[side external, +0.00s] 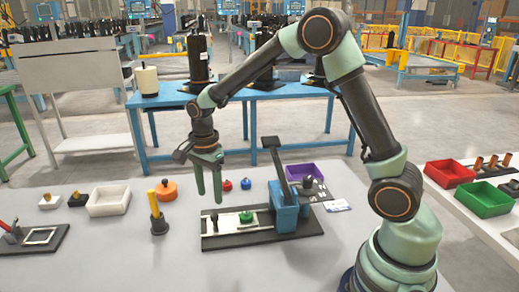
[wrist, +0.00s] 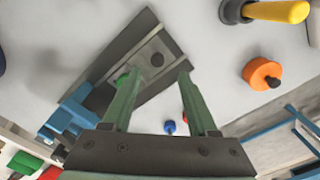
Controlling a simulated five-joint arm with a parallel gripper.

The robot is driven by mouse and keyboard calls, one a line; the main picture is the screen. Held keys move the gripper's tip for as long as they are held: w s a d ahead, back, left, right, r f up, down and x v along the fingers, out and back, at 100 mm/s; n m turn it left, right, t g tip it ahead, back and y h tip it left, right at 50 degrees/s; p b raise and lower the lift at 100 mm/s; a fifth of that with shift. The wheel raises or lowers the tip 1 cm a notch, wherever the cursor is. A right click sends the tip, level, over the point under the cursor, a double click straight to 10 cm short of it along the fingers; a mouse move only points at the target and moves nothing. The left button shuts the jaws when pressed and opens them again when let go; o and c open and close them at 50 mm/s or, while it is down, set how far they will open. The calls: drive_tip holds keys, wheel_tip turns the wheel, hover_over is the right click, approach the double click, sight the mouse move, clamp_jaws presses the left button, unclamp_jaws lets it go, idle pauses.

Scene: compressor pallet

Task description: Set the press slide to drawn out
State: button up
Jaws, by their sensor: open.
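The press (side external: 287,212) is blue with a grey lever slanting up, and stands on a dark base plate (side external: 262,240). A pale slide plate (side external: 232,226) lies to its left, bearing a green piece (side external: 246,216) near the press and a small dark knob (side external: 214,217) near the left end. The knob also shows in the wrist view (wrist: 157,59), in line between the fingers. My gripper (side external: 209,197) is open and empty, pointing down above the knob end, apparently not touching it. In the wrist view, the left finger partly hides the green piece (wrist: 122,79).
A yellow-handled tool (side external: 156,212) stands left of the base plate, with an orange knobbed disc (side external: 166,191) behind it. Red (side external: 227,185) and blue (side external: 246,183) pieces lie behind the slide. A purple tray (side external: 304,171) is behind the press. The table front is clear.

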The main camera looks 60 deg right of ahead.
wheel_tip(320, 180, up, 5)
drive_tip(key=shift+r, duration=0.1)
idle(0.4)
drive_tip(key=s+d+r+n+t, duration=0.1)
drive_tip(key=s+r+n+t, duration=0.4)
drive_tip(key=s+r+n, duration=0.4)
drive_tip(key=s+n, duration=0.6)
drive_tip(key=n, duration=0.3)
drive_tip(key=shift+s+d+t, duration=0.2)
drive_tip(key=shift+t, duration=0.1)
idle(0.5)
